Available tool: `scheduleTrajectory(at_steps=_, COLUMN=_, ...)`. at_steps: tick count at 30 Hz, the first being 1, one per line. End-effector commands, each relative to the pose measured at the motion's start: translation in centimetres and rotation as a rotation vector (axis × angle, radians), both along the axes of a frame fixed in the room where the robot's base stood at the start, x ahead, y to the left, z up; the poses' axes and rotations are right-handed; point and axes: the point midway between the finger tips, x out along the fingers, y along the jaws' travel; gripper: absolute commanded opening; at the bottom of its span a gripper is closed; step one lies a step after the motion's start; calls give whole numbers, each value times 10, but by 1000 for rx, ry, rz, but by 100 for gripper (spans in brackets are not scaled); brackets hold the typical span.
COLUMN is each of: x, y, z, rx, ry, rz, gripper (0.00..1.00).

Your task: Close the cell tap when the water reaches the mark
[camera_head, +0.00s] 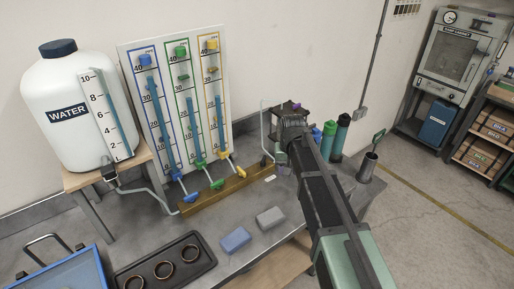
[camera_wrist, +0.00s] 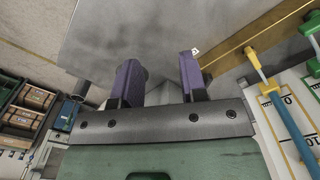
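The white water tank (camera_head: 70,110) stands at the left with a blue-filled gauge. Three burette columns stand on a white panel: blue (camera_head: 158,110), green (camera_head: 190,125) and yellow (camera_head: 219,120). Each shows a blue liquid column. Below them are a blue tap (camera_head: 190,197), a green tap (camera_head: 217,184) and a yellow tap (camera_head: 240,171). The yellow tap also shows in the wrist view (camera_wrist: 254,59). I cannot make out the cell tap; my arm covers the bench right of the panel. My gripper (camera_wrist: 160,75) is open, its purple fingers apart, with nothing seen between them.
A blue block (camera_head: 235,240) and a grey block (camera_head: 270,217) lie on the bench front. A black tray (camera_head: 135,272) holds rings. Green and dark bottles (camera_head: 341,135) and a dark cup (camera_head: 367,167) stand right of my arm. An oven (camera_head: 446,60) is far right.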

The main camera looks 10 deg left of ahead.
Motion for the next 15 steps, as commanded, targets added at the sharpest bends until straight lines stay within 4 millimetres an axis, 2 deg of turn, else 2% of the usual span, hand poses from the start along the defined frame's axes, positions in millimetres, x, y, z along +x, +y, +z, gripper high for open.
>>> scheduleTrajectory(at_steps=1, x=67, y=41, z=5, rx=0, ry=0, rz=-18, gripper=39)
scheduleTrajectory(at_steps=3, x=123, y=80, z=6, rx=0, ry=0, rz=-79, gripper=39)
scheduleTrajectory(at_steps=4, x=141, y=92, z=5, rx=0, ry=1, rz=-112, gripper=39)
scheduleTrajectory(at_steps=6, x=169, y=101, z=4, rx=0, ry=1, rz=-195, gripper=39)
scheduleTrajectory(at_steps=7, x=173, y=101, z=4, rx=0, ry=1, rz=-232, gripper=39)
scheduleTrajectory(at_steps=9, x=164, y=98, z=4, rx=0, ry=1, rz=-287, gripper=39)
scheduleTrajectory(at_steps=15, x=162, y=97, z=-5, rx=1, ry=0, rz=-296, gripper=39)
